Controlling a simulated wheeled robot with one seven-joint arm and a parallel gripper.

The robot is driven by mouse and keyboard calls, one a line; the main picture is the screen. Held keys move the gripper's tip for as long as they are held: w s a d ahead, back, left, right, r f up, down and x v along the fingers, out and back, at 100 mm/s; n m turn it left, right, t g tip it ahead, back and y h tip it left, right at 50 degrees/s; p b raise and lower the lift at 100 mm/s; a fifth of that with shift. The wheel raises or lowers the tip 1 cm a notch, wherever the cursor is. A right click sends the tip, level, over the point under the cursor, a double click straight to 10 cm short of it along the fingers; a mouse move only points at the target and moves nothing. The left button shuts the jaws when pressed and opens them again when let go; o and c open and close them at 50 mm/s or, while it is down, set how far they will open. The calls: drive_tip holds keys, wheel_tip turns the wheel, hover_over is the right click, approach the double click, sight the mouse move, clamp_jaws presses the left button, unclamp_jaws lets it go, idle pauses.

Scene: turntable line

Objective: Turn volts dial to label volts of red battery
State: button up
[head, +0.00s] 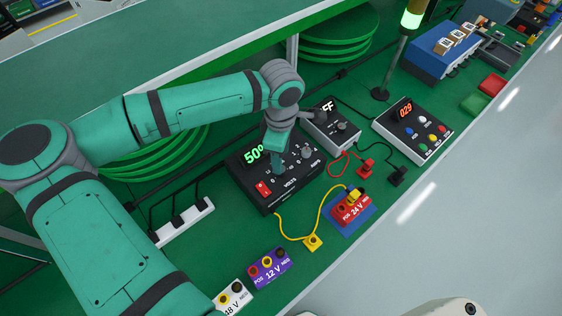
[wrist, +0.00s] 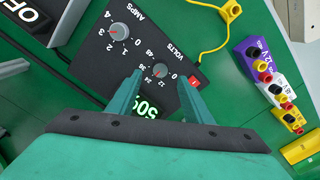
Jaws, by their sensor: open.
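The black power supply (head: 262,198) has a green display reading about 50, a red switch, a VOLTS dial and an AMPS dial (head: 307,151). In the wrist view the volts dial (wrist: 160,71) is a small grey knob with marks 0, 12, 24, 36 and 48; its exact pointing is unclear. My gripper (wrist: 160,78) is open, one finger to each side of this dial; I cannot tell whether they touch it. In the head view my gripper covers the volts dial. The red battery (head: 345,215), labelled 24 V, sits on a blue pad with a yellow plug on top.
A purple 12 V battery (head: 262,280) and a white 48 V battery (head: 226,301) stand near the front edge. A loose yellow plug (head: 313,242), a grey box reading OFF (head: 324,135) and a button box (head: 408,141) are nearby. Cables cross the green table.

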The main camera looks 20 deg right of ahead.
drive_tip(key=shift+r, duration=2.7)
drive_tip(key=shift+d, duration=0.1)
